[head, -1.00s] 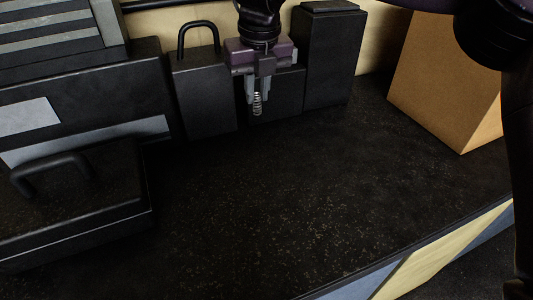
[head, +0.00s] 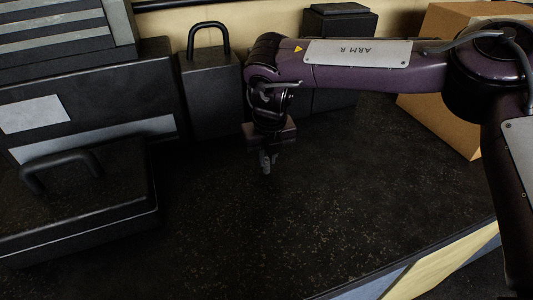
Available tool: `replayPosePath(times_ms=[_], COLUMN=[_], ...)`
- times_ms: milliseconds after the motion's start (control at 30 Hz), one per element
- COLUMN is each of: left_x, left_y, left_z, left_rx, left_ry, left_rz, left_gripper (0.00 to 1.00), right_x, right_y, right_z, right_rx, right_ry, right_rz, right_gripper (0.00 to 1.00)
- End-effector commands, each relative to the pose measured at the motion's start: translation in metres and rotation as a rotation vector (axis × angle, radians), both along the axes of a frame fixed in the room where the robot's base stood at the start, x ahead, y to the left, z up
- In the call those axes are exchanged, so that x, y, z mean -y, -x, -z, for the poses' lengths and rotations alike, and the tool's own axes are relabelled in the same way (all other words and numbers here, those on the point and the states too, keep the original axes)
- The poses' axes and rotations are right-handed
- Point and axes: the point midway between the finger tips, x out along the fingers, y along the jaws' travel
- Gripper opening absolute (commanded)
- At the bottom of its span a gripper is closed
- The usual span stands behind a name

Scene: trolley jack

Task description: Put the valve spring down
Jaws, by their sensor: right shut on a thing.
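My right gripper (head: 266,162) hangs from the purple arm, pointing down over the black speckled worktop (head: 300,215). It is shut on the valve spring. The spring, a small metal coil seen below the fingers in the earlier frame, cannot be made out clearly now; the dark fingers and wrist hide most of it. I cannot tell whether it touches the worktop. My left gripper is not in view.
A black block with a loop handle (head: 211,95) and black boxes stand along the back. A black case with a handle (head: 80,200) is at left. A cardboard box (head: 440,125) is at back right. The middle and front of the worktop are clear.

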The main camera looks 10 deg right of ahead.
Motion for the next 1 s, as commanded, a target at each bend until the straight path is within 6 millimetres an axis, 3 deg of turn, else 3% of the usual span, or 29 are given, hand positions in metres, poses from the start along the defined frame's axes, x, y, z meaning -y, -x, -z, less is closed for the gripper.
replayPosePath(times_ms=[333,367,500,867,1000], left_x=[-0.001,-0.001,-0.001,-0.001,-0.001], left_y=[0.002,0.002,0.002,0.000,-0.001], left_z=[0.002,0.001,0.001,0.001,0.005], left_rx=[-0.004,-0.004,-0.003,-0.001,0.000], left_ry=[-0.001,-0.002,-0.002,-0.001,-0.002], left_rz=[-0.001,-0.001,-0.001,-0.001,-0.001], left_gripper=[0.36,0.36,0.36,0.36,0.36], right_x=[0.000,0.000,0.000,0.000,0.000], right_y=[0.000,0.000,0.000,0.000,0.002], right_z=[0.004,0.003,0.002,-0.003,-0.022], right_rx=[0.001,0.002,0.001,0.003,0.005], right_ry=[-0.001,-0.001,0.000,-0.001,-0.003], right_rz=[0.000,0.000,-0.001,-0.001,-0.001], right_gripper=[0.00,0.20,0.38,0.38,0.38])
